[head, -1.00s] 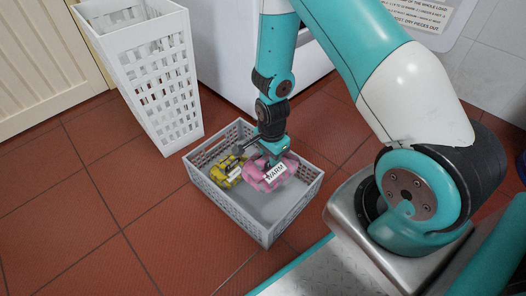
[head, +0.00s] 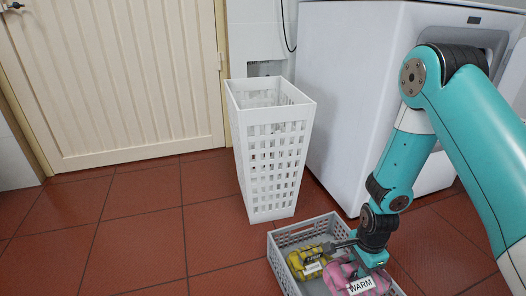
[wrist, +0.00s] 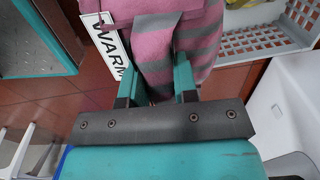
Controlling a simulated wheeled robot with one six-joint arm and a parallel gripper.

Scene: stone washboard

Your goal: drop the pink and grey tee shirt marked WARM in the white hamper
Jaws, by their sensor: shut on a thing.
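The pink and grey tee shirt (head: 343,276), with a white WARM tag, is at the grey crate (head: 303,229) in the head view. My gripper (head: 368,262) is shut on it from above. In the wrist view the striped shirt (wrist: 160,45) bunches between my two fingers (wrist: 157,86), its tag hanging at the left. Floor and the crate's rim show past it there, so it looks lifted. The white hamper (head: 275,117) is a tall, open-topped lattice bin behind and left of the crate; its inside is mostly hidden.
A yellow bundled garment (head: 305,263) with a tag lies in the crate, left of the shirt. A white appliance (head: 345,95) stands right of the hamper. A cream door (head: 120,80) is at the back left. Red tiled floor (head: 130,235) is clear to the left.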

